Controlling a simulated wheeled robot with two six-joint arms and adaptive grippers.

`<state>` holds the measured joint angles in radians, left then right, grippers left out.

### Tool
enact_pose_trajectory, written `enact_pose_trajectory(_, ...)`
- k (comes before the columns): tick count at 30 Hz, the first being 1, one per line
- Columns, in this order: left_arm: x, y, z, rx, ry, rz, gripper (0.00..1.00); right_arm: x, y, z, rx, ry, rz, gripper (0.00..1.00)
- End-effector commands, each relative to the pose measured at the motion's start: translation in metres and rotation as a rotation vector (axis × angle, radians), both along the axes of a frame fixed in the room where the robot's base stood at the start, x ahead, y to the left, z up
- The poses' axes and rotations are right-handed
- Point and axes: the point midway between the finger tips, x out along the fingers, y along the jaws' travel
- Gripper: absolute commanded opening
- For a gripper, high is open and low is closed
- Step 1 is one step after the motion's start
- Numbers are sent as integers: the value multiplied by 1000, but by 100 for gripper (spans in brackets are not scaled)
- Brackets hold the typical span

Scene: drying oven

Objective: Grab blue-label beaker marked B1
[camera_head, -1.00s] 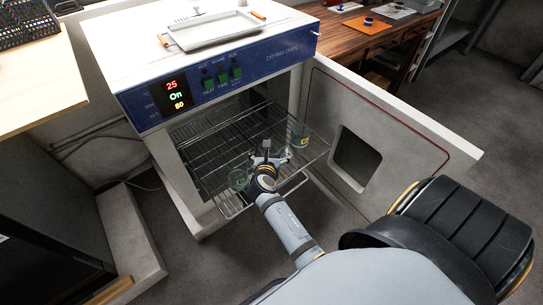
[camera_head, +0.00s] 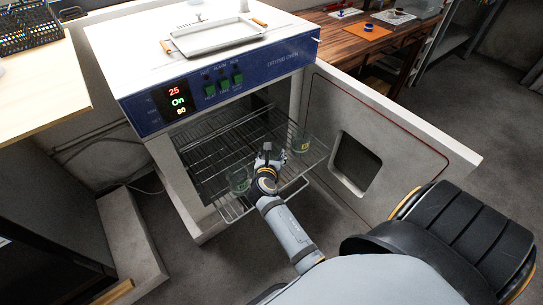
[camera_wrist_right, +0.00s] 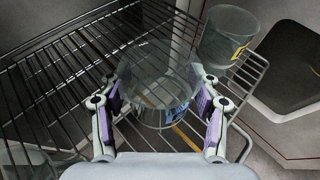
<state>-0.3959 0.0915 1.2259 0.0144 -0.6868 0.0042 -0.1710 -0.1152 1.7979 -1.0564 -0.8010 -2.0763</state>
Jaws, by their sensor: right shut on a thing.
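My right gripper (camera_head: 268,152) reaches over the pulled-out wire rack in front of the oven. In the right wrist view its two fingers (camera_wrist_right: 163,108) are shut on the sides of a clear glass beaker (camera_wrist_right: 155,70). A blue label shows low on this beaker, but its marking is not readable. In the head view the gripper hides most of the held beaker. I cannot tell whether its base still touches the rack. My left gripper is in neither current view.
A yellow-label beaker (camera_head: 301,143) stands right of the gripper, also in the wrist view (camera_wrist_right: 228,38). A green-label beaker (camera_head: 238,180) stands left on the rack (camera_head: 215,150). The open oven door (camera_head: 400,130) bounds the right side. A tray (camera_head: 215,36) lies on the oven.

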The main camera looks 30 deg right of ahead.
Motion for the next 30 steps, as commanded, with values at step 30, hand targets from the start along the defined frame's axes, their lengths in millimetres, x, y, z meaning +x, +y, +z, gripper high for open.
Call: enact_pose_trajectory(30,-109,7,-14,4,36,1,44,-138,-22,119,-1,-1,0,29)
